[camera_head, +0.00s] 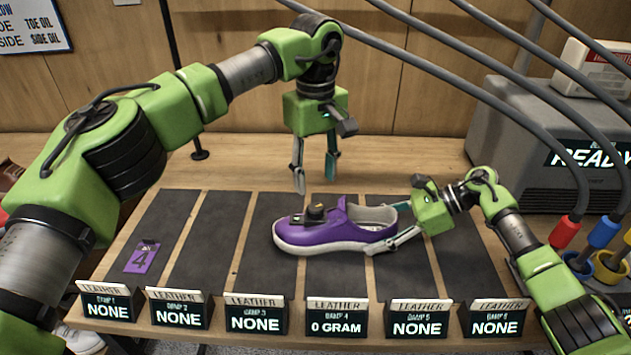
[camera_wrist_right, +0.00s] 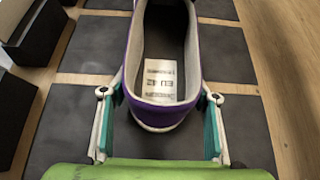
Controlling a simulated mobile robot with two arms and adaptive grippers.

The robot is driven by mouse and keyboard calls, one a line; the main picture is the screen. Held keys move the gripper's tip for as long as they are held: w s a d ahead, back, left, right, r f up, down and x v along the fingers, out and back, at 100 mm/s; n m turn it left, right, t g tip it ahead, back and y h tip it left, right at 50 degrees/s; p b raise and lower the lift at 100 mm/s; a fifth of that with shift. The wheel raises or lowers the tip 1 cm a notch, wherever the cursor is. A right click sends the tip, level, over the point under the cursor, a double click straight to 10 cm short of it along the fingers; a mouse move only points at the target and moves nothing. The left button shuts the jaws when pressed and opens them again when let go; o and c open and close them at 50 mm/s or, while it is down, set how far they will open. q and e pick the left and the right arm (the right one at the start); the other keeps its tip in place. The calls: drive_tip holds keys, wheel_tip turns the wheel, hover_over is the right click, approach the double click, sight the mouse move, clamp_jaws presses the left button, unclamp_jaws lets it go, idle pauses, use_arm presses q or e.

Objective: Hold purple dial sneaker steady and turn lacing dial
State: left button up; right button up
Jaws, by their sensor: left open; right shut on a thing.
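The purple sneaker (camera_head: 335,234) stands upright on the dark mats, toe to the left, with a white sole. Its lacing dial (camera_head: 316,211) is a dark knob with a brownish top, on a black patch over the front upper. My right gripper (camera_head: 397,226) is shut on the heel end from the right; in the right wrist view its fingers (camera_wrist_right: 160,125) press both sides of the heel of the sneaker (camera_wrist_right: 188,118). My left gripper (camera_head: 315,180) is open, pointing down above the dial and apart from it. The dial is out of the right wrist view.
Several dark mats (camera_head: 217,240) lie in a row on the wooden table, with label stands (camera_head: 337,318) along the front edge. A purple tag (camera_head: 142,257) lies on the leftmost mat. A grey machine (camera_head: 520,130) with cables stands at the right.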

drive_tip(key=o, duration=1.4)
drive_tip(key=v, duration=0.7)
drive_tip(key=shift+d+r, duration=0.15)
drive_tip(key=shift+d, duration=0.05)
